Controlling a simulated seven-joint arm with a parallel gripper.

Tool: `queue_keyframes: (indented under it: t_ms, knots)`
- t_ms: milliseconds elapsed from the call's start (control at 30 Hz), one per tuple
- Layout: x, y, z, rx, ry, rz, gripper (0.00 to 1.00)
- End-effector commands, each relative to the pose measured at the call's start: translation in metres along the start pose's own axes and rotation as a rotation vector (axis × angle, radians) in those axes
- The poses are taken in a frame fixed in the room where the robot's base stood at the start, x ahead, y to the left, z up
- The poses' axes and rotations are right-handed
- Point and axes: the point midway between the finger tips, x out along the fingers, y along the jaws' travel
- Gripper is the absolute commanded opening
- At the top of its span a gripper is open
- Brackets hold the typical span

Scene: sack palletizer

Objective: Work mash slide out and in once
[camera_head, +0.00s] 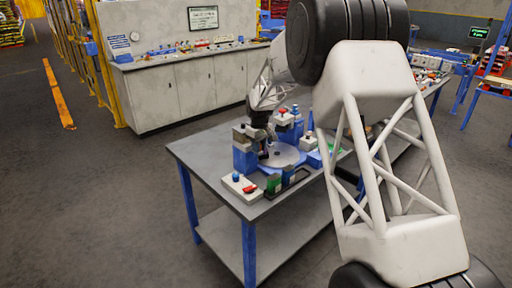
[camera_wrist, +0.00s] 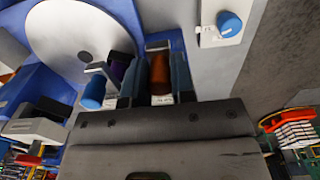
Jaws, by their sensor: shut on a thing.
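My gripper (camera_wrist: 160,80) shows at the bottom of the wrist view, with its two dark fingers close together. They are shut on an orange-brown piece (camera_wrist: 160,68), which looks like the mash slide; its label is too small to read. The piece sits at the blue machine body (camera_wrist: 62,85), beside a large pale disc (camera_wrist: 85,35). In the head view my gripper (camera_head: 264,152) is low at the machine beside the disc (camera_head: 284,156); the slide is hidden there.
A blue knob (camera_wrist: 93,92) is close left of the gripper. A pale box with a blue knob (camera_wrist: 229,24) is at upper right. A control box (camera_head: 240,187) with red and blue buttons stands on the table's (camera_head: 208,162) front left. Floor around the table is clear.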

Motion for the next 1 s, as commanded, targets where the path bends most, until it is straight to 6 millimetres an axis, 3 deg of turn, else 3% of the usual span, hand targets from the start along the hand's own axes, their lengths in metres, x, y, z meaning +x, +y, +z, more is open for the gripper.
queue_keyframes:
  t_ms: [433, 1000]
  knots:
    - [-0.001, -0.001, 0.02, 0.0, 0.0, -0.001, 0.02]
    - [0.0, -0.001, 0.022, -0.001, 0.0, -0.001, 0.02]
